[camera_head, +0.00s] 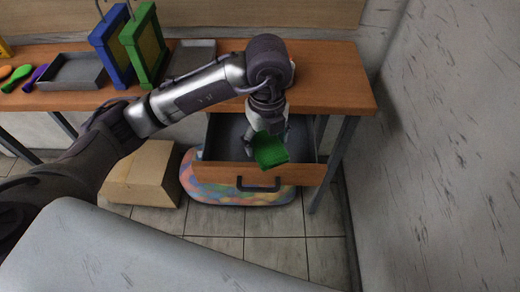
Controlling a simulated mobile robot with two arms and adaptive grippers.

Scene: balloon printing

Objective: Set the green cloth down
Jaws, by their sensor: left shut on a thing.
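My left gripper (266,134) reaches down over the open drawer (225,174) under the right end of the table. It is shut on the green cloth (270,152), which shows below the fingers, within the drawer's outline. I cannot tell whether the cloth touches the drawer floor. The gripper's wrist partly hides the fingers and the drawer's back. My right gripper is not in view.
A cardboard box (145,176) and a colourful bag-like object (215,190) are on the floor. A wall stands close at right.

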